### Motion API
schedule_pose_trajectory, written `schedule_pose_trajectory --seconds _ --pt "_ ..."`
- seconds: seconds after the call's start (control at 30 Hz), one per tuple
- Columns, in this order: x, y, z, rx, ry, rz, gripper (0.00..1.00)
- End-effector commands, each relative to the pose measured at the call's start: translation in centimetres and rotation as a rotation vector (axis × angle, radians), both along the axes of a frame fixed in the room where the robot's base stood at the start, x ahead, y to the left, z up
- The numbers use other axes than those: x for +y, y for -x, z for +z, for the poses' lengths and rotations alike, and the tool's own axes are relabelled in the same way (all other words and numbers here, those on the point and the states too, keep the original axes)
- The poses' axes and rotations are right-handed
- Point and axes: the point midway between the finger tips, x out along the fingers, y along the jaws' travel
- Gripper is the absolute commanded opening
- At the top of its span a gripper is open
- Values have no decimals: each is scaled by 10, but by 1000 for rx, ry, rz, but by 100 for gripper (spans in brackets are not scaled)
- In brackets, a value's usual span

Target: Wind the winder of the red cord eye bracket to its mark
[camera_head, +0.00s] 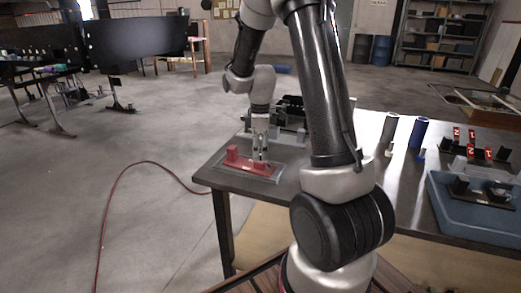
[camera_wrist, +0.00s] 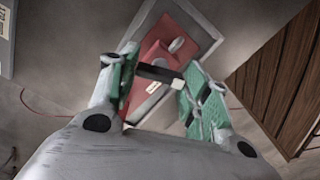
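The red cord eye bracket (camera_head: 248,167) lies on a grey tray near the table's left corner, with a raised red block (camera_head: 232,152) at its left. In the wrist view the bracket (camera_wrist: 161,52) shows beyond my fingers. My gripper (camera_head: 260,156) points down over the bracket's right part. In the wrist view the green-padded fingers of my gripper (camera_wrist: 158,78) stand apart, one at each end of a black bar with a white tip, which looks like the winder (camera_wrist: 157,72). The bar spans the gap, but I cannot tell whether the pads press on it. The mark is not clearly visible.
Dark fixtures (camera_head: 290,112) stand behind the bracket. Grey and blue cylinders (camera_head: 419,132), red-numbered black holders (camera_head: 472,148) and a blue bin (camera_head: 450,213) occupy the table's right side. A red cable (camera_head: 107,205) lies on the open floor at left.

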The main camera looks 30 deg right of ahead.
Motion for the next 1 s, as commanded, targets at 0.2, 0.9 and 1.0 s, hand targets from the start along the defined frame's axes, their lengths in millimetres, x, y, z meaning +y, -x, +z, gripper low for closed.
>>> schedule_pose_trajectory --seconds 0.2,0.9,1.0 --pt "0 0 0 -1 1 -9 24" --pt "0 -1 0 -2 1 -488 24" --pt "0 -1 0 -2 1 -583 24"
